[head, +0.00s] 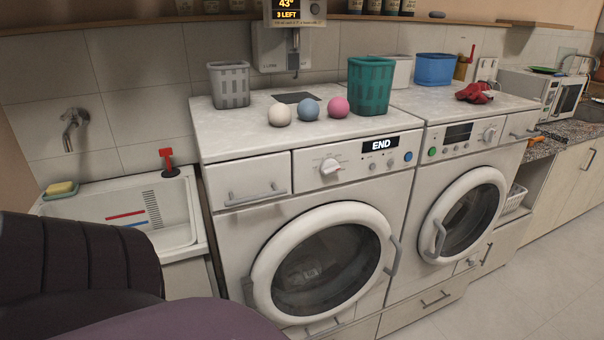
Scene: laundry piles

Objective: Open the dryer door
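Two white front-loading machines stand side by side, and no label tells which is the dryer. The left machine (225,235) shows "END" on its display; its round door (345,216) looks shut, with a grey handle (393,257) on the right side of the ring. Something pale and indistinct shows behind its glass. The right machine (411,200) has a dark display; its round door (487,182) also looks shut, with a grey handle (437,241) on the left side of the ring. Neither of my grippers is in view.
A sink (178,213) with a red-handled plunger (167,158) is at left. The machine tops hold several balls, a grey basket (230,85), green basket (370,86), blue tub (434,69) and red cloth (474,93). Floor (535,265) at lower right is clear.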

